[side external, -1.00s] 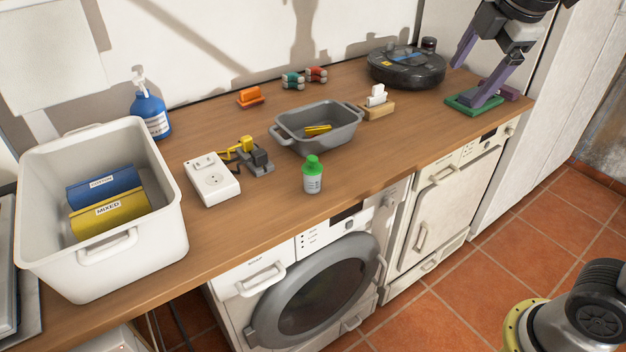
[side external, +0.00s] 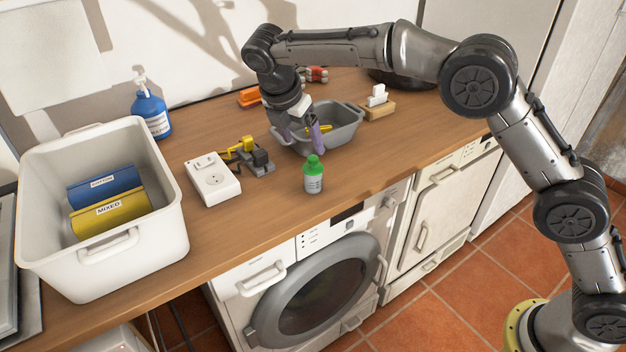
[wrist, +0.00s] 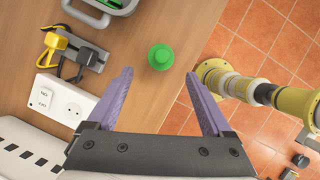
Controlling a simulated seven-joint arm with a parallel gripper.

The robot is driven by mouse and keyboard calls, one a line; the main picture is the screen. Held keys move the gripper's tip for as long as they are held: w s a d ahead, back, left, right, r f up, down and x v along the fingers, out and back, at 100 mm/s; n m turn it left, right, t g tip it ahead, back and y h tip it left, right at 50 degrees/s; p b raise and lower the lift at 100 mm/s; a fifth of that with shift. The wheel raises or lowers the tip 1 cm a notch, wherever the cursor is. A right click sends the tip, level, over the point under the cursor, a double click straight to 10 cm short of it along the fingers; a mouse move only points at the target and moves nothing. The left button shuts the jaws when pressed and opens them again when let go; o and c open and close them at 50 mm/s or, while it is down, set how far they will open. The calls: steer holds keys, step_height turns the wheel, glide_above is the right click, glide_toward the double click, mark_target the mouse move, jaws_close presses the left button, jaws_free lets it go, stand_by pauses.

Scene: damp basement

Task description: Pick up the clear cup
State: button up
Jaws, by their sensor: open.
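The one cup-like thing I see is a small pale, see-through container with a green lid (side external: 313,178), upright near the counter's front edge. In the wrist view only its green lid (wrist: 161,57) shows clearly, from above, just beyond the fingertips and centred between them. My gripper (side external: 301,142) has purple fingers, spread apart and empty. In the side view it hangs above and slightly behind the container, in front of the grey tub, not touching the container. The wrist view also shows my open gripper (wrist: 159,75).
The grey tub (side external: 345,133) stands close behind the container. A white socket box (side external: 213,180) and yellow-and-black plugs (side external: 247,153) lie to its left. A white bin (side external: 160,230) stands far left. The counter right of the container is clear.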

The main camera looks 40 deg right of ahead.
mark_target(316, 172)
steer(key=x, duration=1.3)
steer(key=shift+s+f, duration=0.1)
steer(key=shift+s, duration=0.05)
steer(key=c, duration=1.3)
steer(key=shift+o, duration=0.2)
